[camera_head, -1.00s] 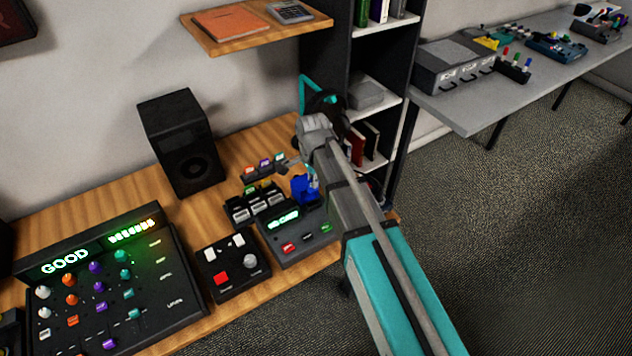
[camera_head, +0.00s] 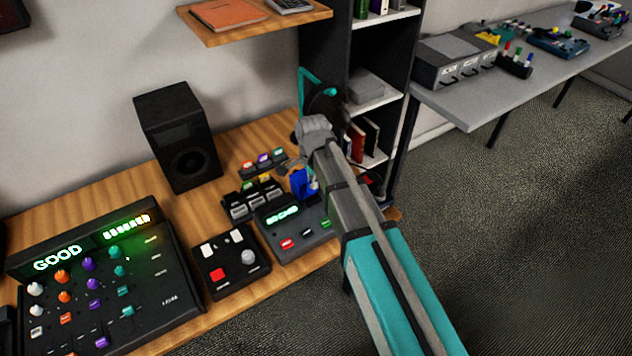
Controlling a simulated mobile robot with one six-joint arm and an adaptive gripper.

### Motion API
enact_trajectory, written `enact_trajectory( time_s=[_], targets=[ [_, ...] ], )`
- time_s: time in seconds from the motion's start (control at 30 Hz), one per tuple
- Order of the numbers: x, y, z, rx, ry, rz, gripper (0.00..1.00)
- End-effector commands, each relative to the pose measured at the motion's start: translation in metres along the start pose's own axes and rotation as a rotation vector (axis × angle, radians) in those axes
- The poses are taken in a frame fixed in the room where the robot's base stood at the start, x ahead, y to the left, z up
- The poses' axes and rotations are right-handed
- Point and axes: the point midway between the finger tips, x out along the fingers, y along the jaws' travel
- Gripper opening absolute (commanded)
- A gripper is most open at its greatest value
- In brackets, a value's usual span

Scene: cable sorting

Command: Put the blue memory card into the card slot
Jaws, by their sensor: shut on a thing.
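The blue memory card (camera_head: 300,182) shows just left of my arm, at the back right of a dark grey device (camera_head: 289,233). My gripper (camera_head: 313,182) is shut on the card. My forearm and wrist hide most of the fingers. The device has a lit green display (camera_head: 282,215) with lettering too blurred to read, plus a red and a green button on its front. The card slot cannot be made out; the card's lower edge is close to the device's top, and I cannot tell whether it touches or is inside.
A rack of cards (camera_head: 264,163) and a black block with several white-labelled parts (camera_head: 252,200) stand left of the card. A button box (camera_head: 230,263), a mixer panel reading GOOD (camera_head: 150,300) and a speaker (camera_head: 178,137) stand further left. A shelf unit (camera_head: 375,95) stands behind my arm.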

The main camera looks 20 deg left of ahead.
Motion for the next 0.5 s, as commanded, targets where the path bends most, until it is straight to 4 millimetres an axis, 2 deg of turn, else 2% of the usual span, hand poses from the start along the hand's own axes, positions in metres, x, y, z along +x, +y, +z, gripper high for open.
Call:
enact_trajectory(
  time_s=[0.03, 0.2, 0.5],
  targets=[
    [0.007, 0.000, 0.000, 0.000, 0.000, 0.000, 0.00],
    [0.014, 0.000, 0.000, 0.000, 0.000, 0.000, 0.00],
    [0.018, 0.000, 0.001, -0.001, 0.000, 0.000, 0.00]
  ],
)
